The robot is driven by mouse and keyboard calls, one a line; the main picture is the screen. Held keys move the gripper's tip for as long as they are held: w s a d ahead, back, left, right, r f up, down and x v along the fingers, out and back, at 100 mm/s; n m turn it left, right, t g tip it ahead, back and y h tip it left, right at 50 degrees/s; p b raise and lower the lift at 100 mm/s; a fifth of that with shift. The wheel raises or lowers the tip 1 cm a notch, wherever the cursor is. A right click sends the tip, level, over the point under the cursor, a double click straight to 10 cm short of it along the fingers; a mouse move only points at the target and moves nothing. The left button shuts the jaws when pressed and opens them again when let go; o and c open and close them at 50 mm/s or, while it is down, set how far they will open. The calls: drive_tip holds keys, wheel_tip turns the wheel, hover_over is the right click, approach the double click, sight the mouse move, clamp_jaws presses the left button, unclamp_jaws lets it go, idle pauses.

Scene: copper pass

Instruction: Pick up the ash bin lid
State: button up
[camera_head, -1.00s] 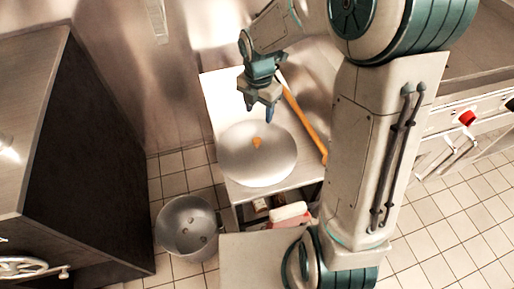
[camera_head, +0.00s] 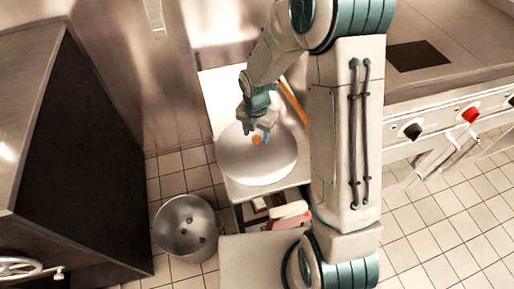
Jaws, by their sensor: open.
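The ash bin lid (camera_head: 256,167) is a round, pale, shallow dome with a small orange knob (camera_head: 257,140) at its middle. It lies on a white-topped table or cart. My gripper (camera_head: 257,136) is above the lid, with its blue fingertips on either side of the knob as seen from here. The jaws are open. I cannot tell whether the fingers touch the knob. The grey metal ash bin (camera_head: 186,228) stands uncovered on the floor with a few small lumps inside.
A long orange-yellow handle (camera_head: 293,102) lies on the white tabletop (camera_head: 222,90) behind my gripper. Boxes and a red-and-white item (camera_head: 289,212) sit on the shelf below. A dark cabinet (camera_head: 90,160) stands left, a stove with knobs (camera_head: 440,122) right. Tiled floor is open at lower right.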

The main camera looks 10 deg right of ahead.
sight(256, 144)
wheel_tip(256, 144, down, 3)
drive_tip(key=shift+r, duration=0.15)
clamp_jaws()
drive_tip(key=shift+r, duration=0.2)
